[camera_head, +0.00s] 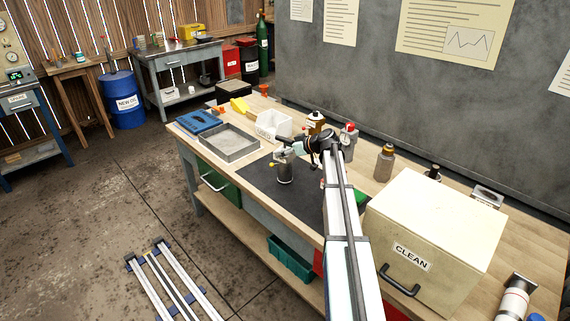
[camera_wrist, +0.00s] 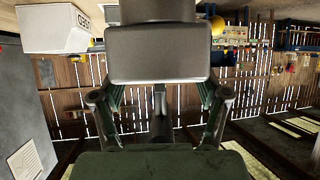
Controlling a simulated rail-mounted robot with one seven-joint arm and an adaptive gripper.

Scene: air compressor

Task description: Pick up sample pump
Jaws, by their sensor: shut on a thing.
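The sample pump appears to be the small grey metal cylinder (camera_head: 285,170) with a yellow knob on its left side, upright over the dark mat. My gripper (camera_head: 286,151) reaches its upper end from the right and is shut on it. The wrist hides part of the top, and I cannot tell whether its base touches the mat. In the wrist view, two linked fingers flank a dark upright shape; a large grey block fills the upper middle, and I cannot make out the pump's outline there.
The dark mat (camera_head: 250,178) lies on the wooden workbench. A grey metal tray (camera_head: 229,155), blue case (camera_head: 198,121) and white bin (camera_head: 273,123) stand left of and behind it. Bottles (camera_head: 384,163) stand behind my arm. A cream CLEAN box (camera_head: 420,255) is close on the right.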

